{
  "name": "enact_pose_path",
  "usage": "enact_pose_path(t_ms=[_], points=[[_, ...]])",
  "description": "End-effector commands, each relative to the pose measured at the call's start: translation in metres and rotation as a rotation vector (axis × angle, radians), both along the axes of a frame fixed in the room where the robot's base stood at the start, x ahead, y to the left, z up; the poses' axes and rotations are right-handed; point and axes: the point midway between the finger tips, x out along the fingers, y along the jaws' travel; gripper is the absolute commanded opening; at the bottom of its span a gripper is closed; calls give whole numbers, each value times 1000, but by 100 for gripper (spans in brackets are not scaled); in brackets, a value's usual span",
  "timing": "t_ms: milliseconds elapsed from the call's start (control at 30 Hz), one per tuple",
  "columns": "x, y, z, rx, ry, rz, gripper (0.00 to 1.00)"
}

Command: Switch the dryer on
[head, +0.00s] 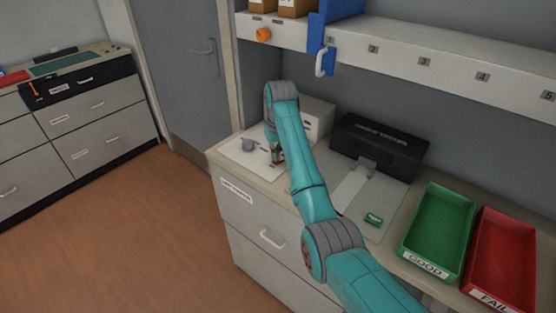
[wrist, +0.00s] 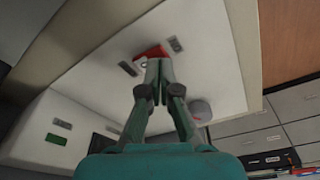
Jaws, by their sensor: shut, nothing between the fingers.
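A white panel (wrist: 215,45) lies on the counter's left end and also shows in the head view (head: 240,158). It bears a red switch (wrist: 150,52) between two small dark labels, and a round grey knob (wrist: 200,109), also seen in the head view (head: 248,145). My gripper (wrist: 157,64) is shut and empty, pointing at the panel. Its fingertips are at the red switch and cover part of it; I cannot tell whether they touch it or which way it is set. In the head view my gripper (head: 277,155) is low over the panel. No readable label names the dryer.
A white box (head: 316,118) stands behind my arm; a white unit with a green patch (wrist: 56,139) shows in the wrist view. Right of my arm are a black tester (head: 380,145), a green GOOD tray (head: 412,247) and a red FAIL tray (head: 470,268). A shelf (head: 440,68) overhangs the counter.

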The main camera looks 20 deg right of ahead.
Motion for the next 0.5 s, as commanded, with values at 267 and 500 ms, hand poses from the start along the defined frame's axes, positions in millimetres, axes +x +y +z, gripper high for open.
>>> enact_pose_path(t_ms=[267,500], points=[[0,0,-4,0,1,0,0],[0,0,-7,0,1,0,0]])
